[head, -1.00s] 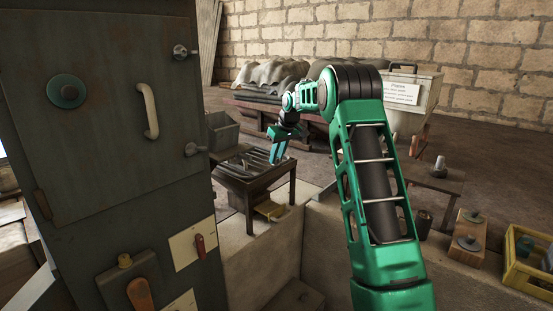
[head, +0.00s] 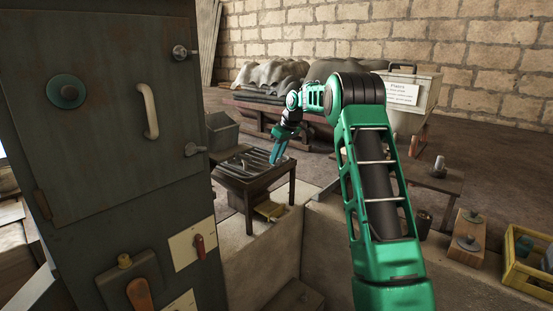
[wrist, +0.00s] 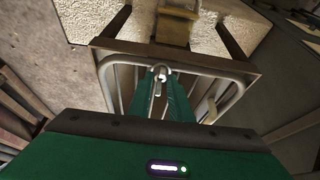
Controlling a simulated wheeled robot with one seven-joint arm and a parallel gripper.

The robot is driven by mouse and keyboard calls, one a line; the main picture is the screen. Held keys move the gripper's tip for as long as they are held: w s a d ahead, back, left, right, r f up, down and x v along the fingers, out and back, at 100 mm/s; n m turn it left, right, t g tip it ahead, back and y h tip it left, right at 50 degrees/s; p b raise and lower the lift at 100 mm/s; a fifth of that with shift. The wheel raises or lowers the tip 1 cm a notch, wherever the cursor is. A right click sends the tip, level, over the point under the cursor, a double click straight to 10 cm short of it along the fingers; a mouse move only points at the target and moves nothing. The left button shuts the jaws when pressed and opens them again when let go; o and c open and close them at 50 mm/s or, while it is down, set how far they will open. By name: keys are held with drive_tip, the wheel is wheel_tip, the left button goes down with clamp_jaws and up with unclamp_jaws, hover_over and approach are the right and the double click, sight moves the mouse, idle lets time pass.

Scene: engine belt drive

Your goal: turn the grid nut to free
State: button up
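The grid (wrist: 107,75) is a frame of pale metal bars on top of a small dark table; it also shows in the head view (head: 238,162). A small silvery piece, seemingly the grid nut (wrist: 160,73), shows between my fingertips in the wrist view. In the head view I cannot make out the nut. My gripper (head: 280,160) points down over the right part of the grid. In the wrist view my gripper (wrist: 161,78) has its two green fingers apart, one on each side of the nut. I cannot tell whether they touch it.
A tall dark metal cabinet (head: 105,110) stands close on the left. A grey bin (head: 222,131) stands behind the grid's table. A yellowish piece (head: 270,210) sits under that table. A low concrete wall (head: 330,240) runs in front. A yellow crate (head: 525,275) stands at right.

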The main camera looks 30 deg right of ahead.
drive_tip(key=o, duration=0.4)
drive_tip(key=shift+w+d+f, duration=0.1)
drive_tip(key=v, duration=1)
drive_tip(key=shift+r, duration=0.4)
